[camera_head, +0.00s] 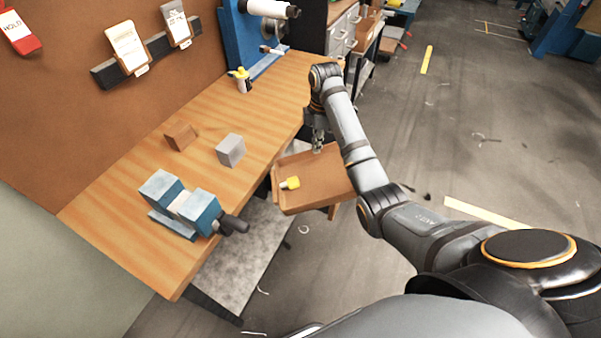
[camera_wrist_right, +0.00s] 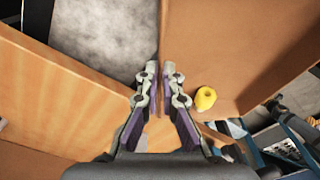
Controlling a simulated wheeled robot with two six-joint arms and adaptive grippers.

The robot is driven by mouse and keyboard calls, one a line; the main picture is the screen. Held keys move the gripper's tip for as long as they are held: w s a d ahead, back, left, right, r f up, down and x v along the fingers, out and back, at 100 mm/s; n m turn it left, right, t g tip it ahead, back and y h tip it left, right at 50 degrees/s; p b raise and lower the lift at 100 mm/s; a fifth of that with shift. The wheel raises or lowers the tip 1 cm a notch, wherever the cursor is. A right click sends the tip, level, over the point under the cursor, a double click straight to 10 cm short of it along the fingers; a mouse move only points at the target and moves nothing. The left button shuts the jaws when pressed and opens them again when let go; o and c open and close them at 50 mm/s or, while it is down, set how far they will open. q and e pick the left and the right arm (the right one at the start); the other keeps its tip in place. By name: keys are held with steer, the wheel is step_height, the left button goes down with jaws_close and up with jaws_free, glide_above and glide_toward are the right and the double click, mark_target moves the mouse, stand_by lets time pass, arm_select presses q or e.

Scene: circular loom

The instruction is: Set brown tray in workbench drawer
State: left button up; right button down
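The brown tray (camera_head: 325,182) is an open, shallow box beside the right edge of the workbench (camera_head: 215,118). A small yellow item (camera_head: 290,183) lies inside it; it also shows in the right wrist view (camera_wrist_right: 205,98). My right gripper (camera_head: 318,148) is at the tray's far rim. In the right wrist view its fingertips (camera_wrist_right: 159,72) are close together, on either side of a thin brown wall of the tray (camera_wrist_right: 235,50). I cannot make out the workbench drawer as separate from this box; the space under the bench top is partly hidden. My left gripper is out of view.
On the bench top stand a blue vise (camera_head: 195,208), a grey block (camera_head: 230,150), a small brown block (camera_head: 181,136) and a cup with yellow items (camera_head: 242,80). A grey surface (camera_head: 245,250) shows below the bench edge. The floor to the right is mostly open.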

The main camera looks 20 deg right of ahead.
steer(key=w+d+r+m+t+h+b, duration=0.1)
steer(key=d+r+m+h+b, duration=0.2)
steer(key=m, duration=0.9)
steer(key=w+d+r+m+t+b, duration=0.1)
steer(key=w+d+r+m+b, duration=0.15)
steer(key=d+m, duration=0.7)
steer(key=shift+s+a+f+m+t+b, duration=0.15)
steer(key=shift+a+f+m+b, duration=0.35)
steer(key=shift+f, duration=4.1)
steer(key=shift+s+a+f+m+t+b, duration=0.2)
steer(key=shift+a+f+m, duration=0.55)
steer(key=shift+f, duration=3.85)
steer(key=shift+s+a+f+m+g+b, duration=0.15)
steer(key=shift+a+f+m+b, duration=0.45)
steer(key=shift+f, duration=4)
steer(key=c, duration=1.5)
jaws_free()
steer(key=shift+s+a, duration=0.1)
steer(key=shift+a, duration=0.1)
steer(key=p+v, duration=0.1)
steer(key=v, duration=1.1)
